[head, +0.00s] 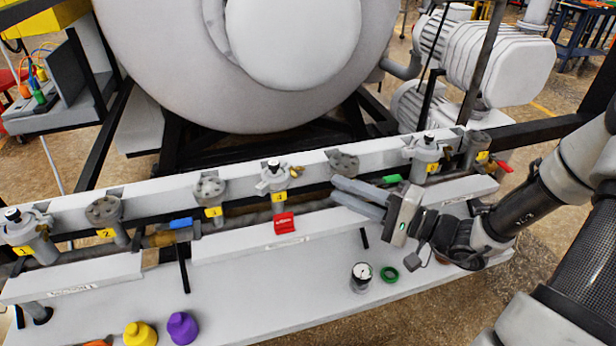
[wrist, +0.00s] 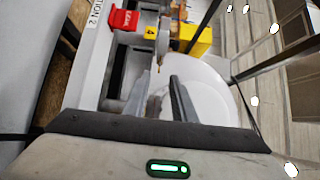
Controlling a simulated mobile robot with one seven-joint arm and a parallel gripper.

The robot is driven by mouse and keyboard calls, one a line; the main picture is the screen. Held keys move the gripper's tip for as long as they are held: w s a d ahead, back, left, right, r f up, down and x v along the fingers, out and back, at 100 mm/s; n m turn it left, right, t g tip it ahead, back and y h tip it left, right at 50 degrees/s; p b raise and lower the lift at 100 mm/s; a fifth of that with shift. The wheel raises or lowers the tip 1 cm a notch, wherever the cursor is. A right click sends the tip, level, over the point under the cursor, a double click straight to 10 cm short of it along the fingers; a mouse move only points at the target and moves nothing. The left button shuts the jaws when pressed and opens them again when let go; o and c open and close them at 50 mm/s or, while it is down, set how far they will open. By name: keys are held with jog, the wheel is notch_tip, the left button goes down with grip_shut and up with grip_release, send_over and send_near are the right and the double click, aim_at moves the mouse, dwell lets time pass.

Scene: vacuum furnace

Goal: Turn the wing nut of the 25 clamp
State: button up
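A small brass wing nut (head: 296,171) shows on the right side of the grey valve (head: 273,178) beside the yellow 4 label (head: 279,197). I cannot read a 25 on it. A small brass-coloured part (wrist: 159,69) near the 4 label in the wrist view may be the same nut. My gripper (head: 333,190) points left from the right side of the bench, its two long grey fingers apart with nothing seen between them. Its tips are right of and a little below the brass nut, apart from it. In the wrist view the fingers (wrist: 160,92) point up the picture toward the valve.
A red block (head: 284,223) hangs below the valve; a blue handle (head: 181,223) is further left. Grey flanged ports line the white rail (head: 240,180). A gauge (head: 361,277) and green ring (head: 389,274) lie on the bench. The big white vessel (head: 180,70) stands behind.

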aim_at(297, 172)
jog(key=x, duration=0.9)
jog(key=shift+a, duration=0.1)
grip_shut()
